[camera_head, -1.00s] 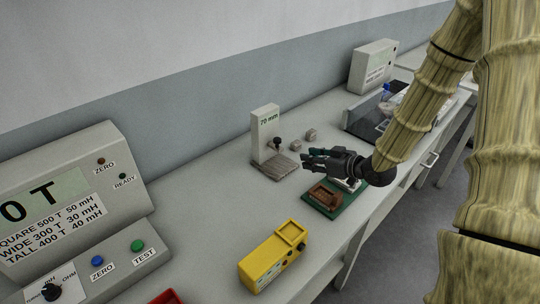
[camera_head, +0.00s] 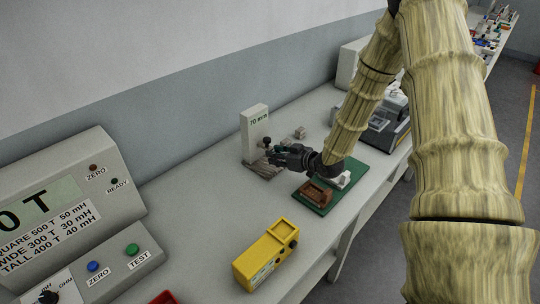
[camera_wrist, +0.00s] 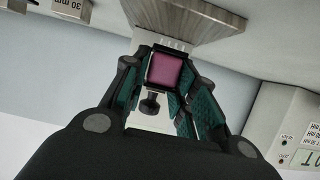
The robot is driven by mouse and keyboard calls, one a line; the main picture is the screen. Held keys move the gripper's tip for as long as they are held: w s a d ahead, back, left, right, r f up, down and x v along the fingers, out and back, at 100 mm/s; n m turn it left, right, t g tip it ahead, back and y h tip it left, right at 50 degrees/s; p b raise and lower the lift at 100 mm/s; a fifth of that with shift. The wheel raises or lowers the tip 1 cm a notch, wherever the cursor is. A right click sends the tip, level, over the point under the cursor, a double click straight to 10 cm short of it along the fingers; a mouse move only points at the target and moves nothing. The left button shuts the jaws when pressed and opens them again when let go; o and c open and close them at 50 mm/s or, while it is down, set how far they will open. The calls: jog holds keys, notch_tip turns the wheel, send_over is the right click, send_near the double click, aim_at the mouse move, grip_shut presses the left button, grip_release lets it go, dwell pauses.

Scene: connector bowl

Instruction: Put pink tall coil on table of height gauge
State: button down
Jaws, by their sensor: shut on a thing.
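The pink tall coil (camera_wrist: 165,72) shows as a pink square face between my fingertips in the wrist view. My gripper (camera_head: 270,153) is shut on it. The height gauge (camera_head: 255,125) is a pale upright column with a "70 mm" display and a dark knob. Its grey table (camera_head: 255,171) shows partly behind my fingers in the head view. In the wrist view a grey flared plate (camera_wrist: 210,22), apparently the gauge table, lies just beyond the coil. I cannot tell whether the coil touches it. The coil is not clear in the head view.
A green mat (camera_head: 318,197) with a brown box (camera_head: 315,190) lies below my arm. A yellow meter (camera_head: 266,256) stands nearer. Small grey blocks (camera_head: 299,132) sit behind the gauge. A large test console (camera_head: 75,205) stands at the left.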

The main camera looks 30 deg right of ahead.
jog(key=shift+x, duration=0.85)
jog(key=shift+w+a+f+p, duration=0.25)
jog(key=shift+w+f+p, duration=0.25)
jog(key=shift+w+f, duration=0.1)
jog(key=shift+w+a+f, duration=0.15)
jog(key=shift+w+f, duration=0.1)
jog(key=shift+w, duration=0.05)
jog(key=shift+f, duration=0.15)
jog(key=c, duration=1.1)
grip_release()
jog(key=shift+c, duration=0.2)
jog(key=shift+s, duration=0.1)
